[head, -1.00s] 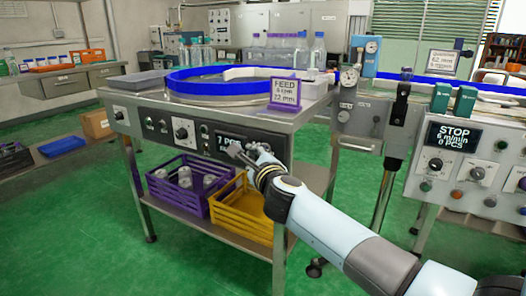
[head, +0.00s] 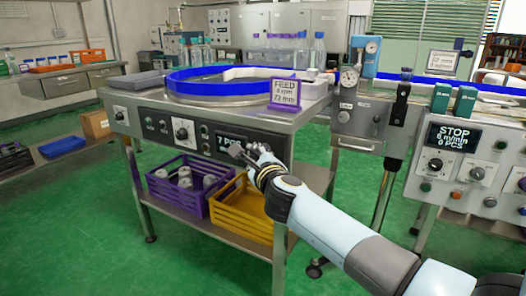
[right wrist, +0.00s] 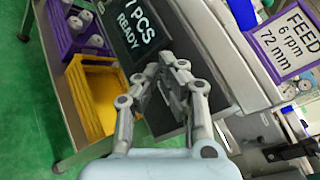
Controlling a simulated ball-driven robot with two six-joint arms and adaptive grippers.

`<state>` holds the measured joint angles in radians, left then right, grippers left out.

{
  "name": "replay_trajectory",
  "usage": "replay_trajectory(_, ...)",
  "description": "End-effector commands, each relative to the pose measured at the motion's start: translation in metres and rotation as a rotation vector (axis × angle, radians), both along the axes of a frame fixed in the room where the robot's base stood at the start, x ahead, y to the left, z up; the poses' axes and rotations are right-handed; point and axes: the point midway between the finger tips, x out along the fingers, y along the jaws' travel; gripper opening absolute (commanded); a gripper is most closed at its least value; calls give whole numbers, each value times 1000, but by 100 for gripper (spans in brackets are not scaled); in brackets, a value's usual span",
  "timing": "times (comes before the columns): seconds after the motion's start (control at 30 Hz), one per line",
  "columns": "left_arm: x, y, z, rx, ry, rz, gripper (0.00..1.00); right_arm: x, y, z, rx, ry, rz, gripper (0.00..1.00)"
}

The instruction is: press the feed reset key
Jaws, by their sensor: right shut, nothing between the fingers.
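The feed unit's front panel (head: 150,124) carries knobs, small buttons and a dark display (head: 225,141). In the right wrist view the display (right wrist: 133,28) reads "7 PCS READY". My right gripper (head: 238,151) is in front of the panel at the display's lower right and covers part of it. In the right wrist view my right gripper (right wrist: 164,66) is shut and empty, its fingertips close to the display's edge. I cannot tell whether they touch the panel. I cannot pick out the feed reset key by its label. My left gripper is not in view.
A purple crate (head: 165,198) with white rolls and a yellow crate (head: 243,220) stand on the shelf below. A purple-framed feed sign (head: 285,93) stands on the table edge above. The "STOP" control box (head: 458,137) is at the right.

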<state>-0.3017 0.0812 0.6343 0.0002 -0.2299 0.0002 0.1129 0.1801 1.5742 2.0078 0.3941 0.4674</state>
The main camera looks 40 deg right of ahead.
Motion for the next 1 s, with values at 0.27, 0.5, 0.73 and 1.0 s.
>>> replay_trajectory(0.27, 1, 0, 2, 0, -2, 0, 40, 2, -5, 1, -1, -1, 0, 0)
replay_trajectory(0.5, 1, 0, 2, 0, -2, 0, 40, 2, -5, 1, 0, -1, 1, 0)
replay_trajectory(0.73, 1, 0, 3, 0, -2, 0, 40, 3, -7, 1, 0, -1, 1, 0)
replay_trajectory(1.0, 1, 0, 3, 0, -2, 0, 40, 5, -10, 1, 1, -1, 1, 0)
